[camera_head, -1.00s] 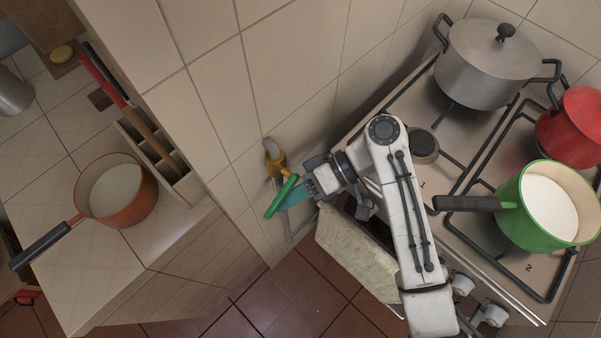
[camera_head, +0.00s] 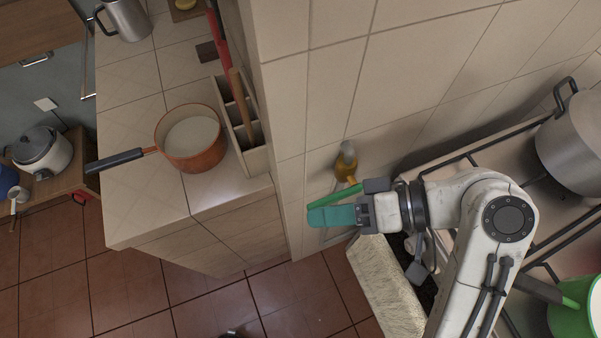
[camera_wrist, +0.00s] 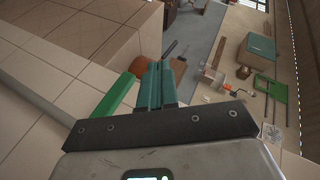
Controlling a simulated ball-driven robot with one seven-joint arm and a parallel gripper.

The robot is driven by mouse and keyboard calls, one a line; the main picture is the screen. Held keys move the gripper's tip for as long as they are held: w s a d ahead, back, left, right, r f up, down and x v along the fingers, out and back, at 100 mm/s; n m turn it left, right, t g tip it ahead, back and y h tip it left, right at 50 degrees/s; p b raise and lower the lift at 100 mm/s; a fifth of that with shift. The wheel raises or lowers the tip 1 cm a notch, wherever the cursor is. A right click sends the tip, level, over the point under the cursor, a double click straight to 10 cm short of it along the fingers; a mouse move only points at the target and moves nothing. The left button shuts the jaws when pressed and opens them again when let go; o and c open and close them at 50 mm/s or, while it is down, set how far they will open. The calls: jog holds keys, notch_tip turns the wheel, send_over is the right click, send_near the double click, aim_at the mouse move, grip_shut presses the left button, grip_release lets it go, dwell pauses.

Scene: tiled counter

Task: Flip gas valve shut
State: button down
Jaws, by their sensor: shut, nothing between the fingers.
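The gas valve has a yellow body (camera_head: 346,163) on the tiled wall, left of the stove. Its long green handle (camera_head: 325,199) sticks out from it, slanting down to the left in the head view. My gripper (camera_head: 318,217) has teal fingers, shut and empty, just below the handle and roughly alongside it. I cannot tell if they touch. In the wrist view the handle (camera_wrist: 118,96) lies left of the closed fingers (camera_wrist: 155,82). The handle's joint with the valve body is partly hidden by my gripper.
The stove (camera_head: 540,215) is at the right, with a grey pot (camera_head: 578,150) and a green pan (camera_head: 575,308). A pale cloth (camera_head: 390,290) hangs at its front. Left of the wall's end, a counter holds an orange saucepan (camera_head: 190,152) and a utensil box (camera_head: 254,158). Open floor lies below.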

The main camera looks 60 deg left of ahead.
jog(key=s+d+r+b, duration=0.1)
jog(key=s+d+r, duration=0.2)
jog(key=s, duration=0.3)
jog(key=shift+d, duration=0.65)
jog(key=shift+f, duration=0.1)
jog(key=w+d+f+m+t+y, duration=0.1)
jog(key=w+f+m+t+y, duration=0.45)
jog(key=w, duration=0.25)
jog(key=w+d+f+m+t+h, duration=0.2)
jog(key=w+d+f+m+t, duration=0.2)
jog(key=d+f+m+t, duration=0.45)
jog(key=s+d+f+m+h, duration=0.1)
jog(key=s+d+f+h, duration=0.2)
jog(key=d, duration=0.6)
jog(key=s+d+f+m+h, duration=0.1)
jog(key=s+d+f+h, duration=0.1)
jog(key=d, duration=0.8)
jog(key=s+d+f+m+g+h, duration=0.1)
jog(key=s+d+f+m+h, duration=0.1)
jog(key=d, duration=0.7)
notch_tip(320, 180, down, 3)
jog(key=shift+s+d+r+h, duration=0.1)
jog(key=shift+s+d+h, duration=0.3)
jog(key=shift+s+h, duration=0.65)
jog(key=shift+w, duration=0.25)
